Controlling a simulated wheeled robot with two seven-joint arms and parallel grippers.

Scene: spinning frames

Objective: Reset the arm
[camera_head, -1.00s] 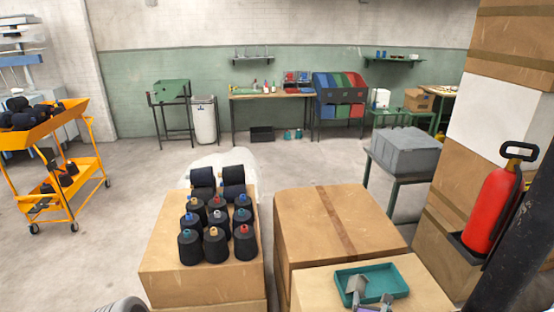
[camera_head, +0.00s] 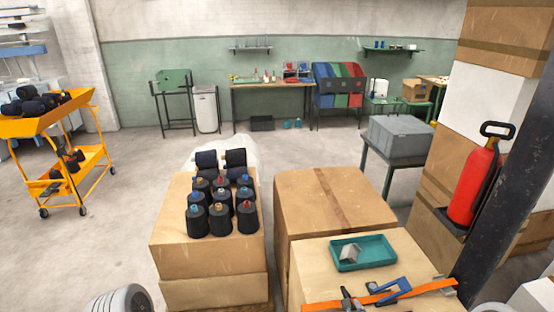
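Neither of my grippers shows clearly in the head view. A teal tray (camera_head: 384,262) sits on the near right cardboard box (camera_head: 310,268), with a small grey metal piece (camera_head: 350,253) lying in it. Below the tray, an orange strap-like piece (camera_head: 430,287) lies across the box near the bottom edge. A blue clamp-like part (camera_head: 391,290) and some dark parts (camera_head: 347,300) are beside it. The dark parts are cut off by the frame edge, and what they are is unclear.
Dark yarn cones (camera_head: 221,219) stand on the left cardboard box (camera_head: 175,262). A larger box (camera_head: 335,195) is at centre. A red extinguisher (camera_head: 474,182) and dark post stand right. A yellow trolley (camera_head: 60,128) is far left. Floor between trolley and boxes is clear.

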